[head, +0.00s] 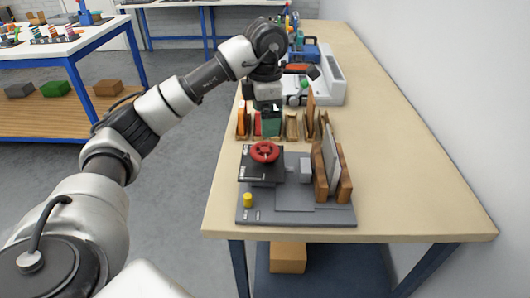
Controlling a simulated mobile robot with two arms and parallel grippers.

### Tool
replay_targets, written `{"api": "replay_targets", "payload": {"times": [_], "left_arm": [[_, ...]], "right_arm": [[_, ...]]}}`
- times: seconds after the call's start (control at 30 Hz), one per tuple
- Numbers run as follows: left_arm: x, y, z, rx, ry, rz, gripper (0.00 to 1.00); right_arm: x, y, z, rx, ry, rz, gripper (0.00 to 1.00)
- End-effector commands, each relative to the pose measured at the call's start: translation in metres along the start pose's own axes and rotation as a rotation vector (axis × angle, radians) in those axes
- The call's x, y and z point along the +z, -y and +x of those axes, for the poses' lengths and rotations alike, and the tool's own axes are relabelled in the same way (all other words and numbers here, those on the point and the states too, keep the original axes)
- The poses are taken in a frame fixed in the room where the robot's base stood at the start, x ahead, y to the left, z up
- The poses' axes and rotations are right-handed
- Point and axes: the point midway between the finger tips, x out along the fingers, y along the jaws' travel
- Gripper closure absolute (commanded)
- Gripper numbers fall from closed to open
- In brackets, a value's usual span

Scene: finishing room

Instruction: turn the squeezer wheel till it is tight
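The squeezer is a grey bench device (296,217) near the table's front edge. Its red wheel (265,152) lies flat on top of a dark block at its left. At its right, a pale upright piece (331,155) stands between two brown wooden boards (344,176). I cannot tell how tightly they are pressed. My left arm reaches in from the left, and my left gripper (270,122) points down just behind the wheel, apart from it, over a rack. Its fingers are small and dark, and I cannot tell their opening. My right gripper is out of view.
A wooden rack (291,127) with upright coloured pieces stands behind the squeezer. A pale machine (330,82) is farther back. A yellow knob (247,200) is at the squeezer's front left. The table (415,170) is clear on the right, beside a wall.

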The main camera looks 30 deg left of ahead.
Motion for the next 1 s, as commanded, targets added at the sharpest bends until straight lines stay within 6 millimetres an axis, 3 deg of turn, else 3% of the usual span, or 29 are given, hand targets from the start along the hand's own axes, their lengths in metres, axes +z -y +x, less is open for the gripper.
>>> {"api": "replay_targets", "payload": {"times": [0.3, 0.5, 0.87, 1.0], "left_arm": [[-0.001, 0.001, 0.061, -0.004, -0.005, -0.002, 0.0], [-0.001, 0.0, 0.086, -0.002, -0.002, -0.004, 0.0], [-0.001, 0.0, 0.093, 0.0, 0.0, -0.004, 0.0], [-0.001, 0.0, 0.093, 0.0, -0.001, -0.004, 0.17]], "right_arm": [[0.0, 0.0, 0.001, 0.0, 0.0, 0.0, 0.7], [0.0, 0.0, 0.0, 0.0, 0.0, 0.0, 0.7], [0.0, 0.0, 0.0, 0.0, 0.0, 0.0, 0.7], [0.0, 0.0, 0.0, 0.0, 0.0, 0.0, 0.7]]}}
